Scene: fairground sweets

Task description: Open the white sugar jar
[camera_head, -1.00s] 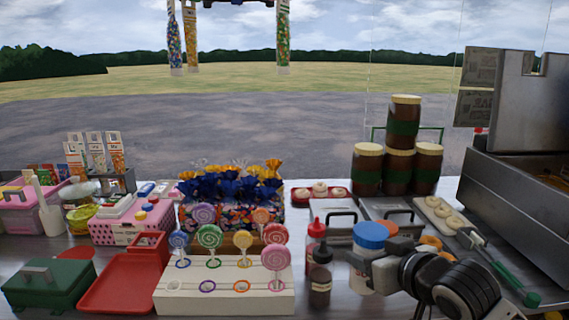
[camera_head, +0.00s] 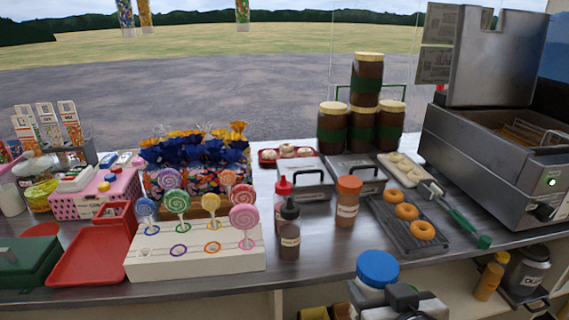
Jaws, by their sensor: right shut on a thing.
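The white sugar jar (camera_head: 366,293) is at the bottom centre-right of the head view, with its round blue lid (camera_head: 378,267) on top. It appears in front of the counter's front edge, and its lower part is cut off by the frame. My right gripper (camera_head: 392,301) is shut on the jar just below the lid, seen from above. The fingertips are partly hidden, so the exact contact cannot be told. My left gripper is not in view.
On the steel counter (camera_head: 330,255) stand a red bottle (camera_head: 283,205), a dark bottle (camera_head: 290,235), an orange-lidded shaker (camera_head: 347,205) and a doughnut rack (camera_head: 405,238). A lollipop stand (camera_head: 190,262) is left. A shelf below holds a yellow bottle (camera_head: 488,280) and a dark canister (camera_head: 525,270).

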